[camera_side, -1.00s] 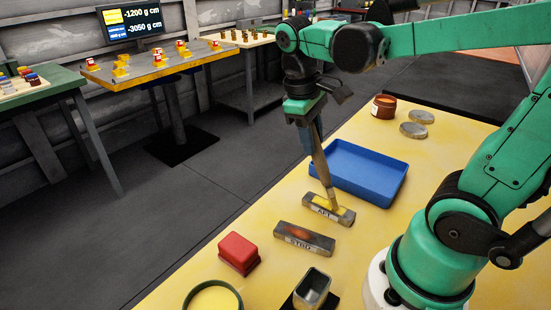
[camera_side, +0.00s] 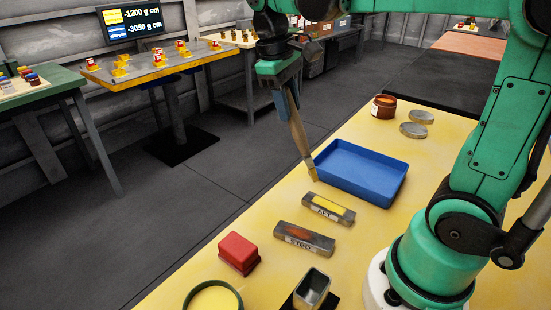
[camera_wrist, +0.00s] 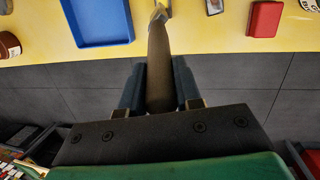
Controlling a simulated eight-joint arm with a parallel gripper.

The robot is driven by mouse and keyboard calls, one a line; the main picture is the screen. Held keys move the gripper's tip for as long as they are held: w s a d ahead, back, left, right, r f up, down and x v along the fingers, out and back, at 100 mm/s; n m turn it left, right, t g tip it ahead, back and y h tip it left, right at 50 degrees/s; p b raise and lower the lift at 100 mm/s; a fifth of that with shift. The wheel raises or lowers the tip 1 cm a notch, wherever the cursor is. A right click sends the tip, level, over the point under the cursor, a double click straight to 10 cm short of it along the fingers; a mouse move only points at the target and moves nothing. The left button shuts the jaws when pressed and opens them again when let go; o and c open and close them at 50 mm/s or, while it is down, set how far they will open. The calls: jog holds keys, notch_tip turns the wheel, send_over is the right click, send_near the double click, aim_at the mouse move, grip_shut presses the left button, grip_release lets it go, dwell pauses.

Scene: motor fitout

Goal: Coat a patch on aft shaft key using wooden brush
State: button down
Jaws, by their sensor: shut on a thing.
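My gripper (camera_side: 285,98) is shut on the handle of the wooden brush (camera_side: 300,137) and holds it above the yellow bench's left edge. The brush slants, with its yellow-tinted tip near the blue tray's left corner, apart from the keys. In the wrist view the brush handle (camera_wrist: 158,65) stands between the fingers. The aft shaft key (camera_side: 329,209), a grey block labelled AFT, lies on the bench with a yellow patch along its top. The key labelled STBD (camera_side: 304,238) lies in front of it with a reddish-brown patch.
A blue tray (camera_side: 362,171) lies behind the AFT key. A red box (camera_side: 238,252), a round container with yellow content (camera_side: 213,300) and a grey metal cup (camera_side: 312,287) stand nearer. A brown jar (camera_side: 384,106) and two discs are at the back.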

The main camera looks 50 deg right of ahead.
jog(key=shift+s+d+v, duration=0.15)
jog(key=shift+v, duration=0.7)
jog(key=shift+s+d+v, duration=0.1)
jog(key=shift+d+v, duration=0.05)
jog(key=shift+v, duration=0.7)
